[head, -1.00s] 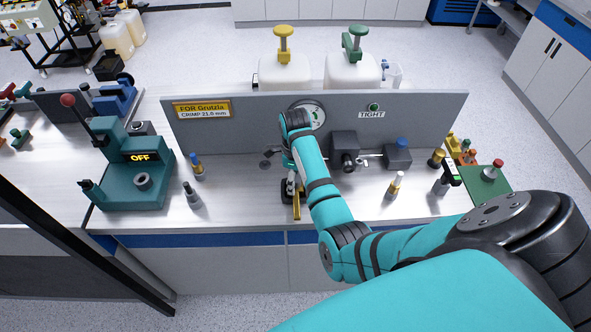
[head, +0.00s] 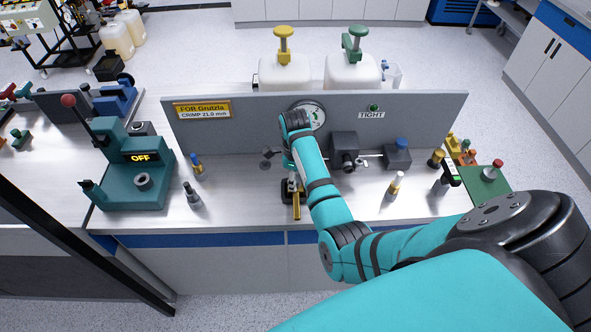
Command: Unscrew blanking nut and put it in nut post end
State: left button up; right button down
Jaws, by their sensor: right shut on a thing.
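My right arm reaches across the bench from the right. My right gripper (head: 289,168) is low in front of the grey panel, mostly hidden behind my own wrist. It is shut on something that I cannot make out. A small dark stand with a brass-coloured bar (head: 297,207) is just below the gripper. A dark block fitting (head: 345,149) with a round front stands to the right of my wrist. I cannot pick out the blanking nut or the nut post end for certain. My left gripper is not in view.
A teal press (head: 133,172) showing OFF stands at left. Small upright parts stand on the bench: a blue-topped one (head: 197,166), a grey one (head: 191,195) and a white-and-brass one (head: 395,186). The panel has a gauge (head: 314,113) and a green lamp (head: 374,107) above TIGHT.

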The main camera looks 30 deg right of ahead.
jog(key=shift+r+n+p, duration=0.25)
jog(key=shift+n+p, duration=0.25)
jog(key=shift+p, duration=0.05)
jog(key=shift+f+n+b, duration=0.25)
jog(key=shift+n+b, duration=0.1)
jog(key=shift+n, duration=0.55)
jog(key=n, duration=0.3)
jog(key=shift+n, duration=0.4)
jog(key=n, duration=0.4)
jog(key=shift+n, duration=0.4)
jog(key=shift+n, duration=1.1)
jog(key=n, duration=0.5)
jog(key=shift+s+d+n, duration=0.1)
jog(key=shift+n, duration=0.3)
jog(key=n, duration=0.3)
jog(key=shift+n, duration=0.3)
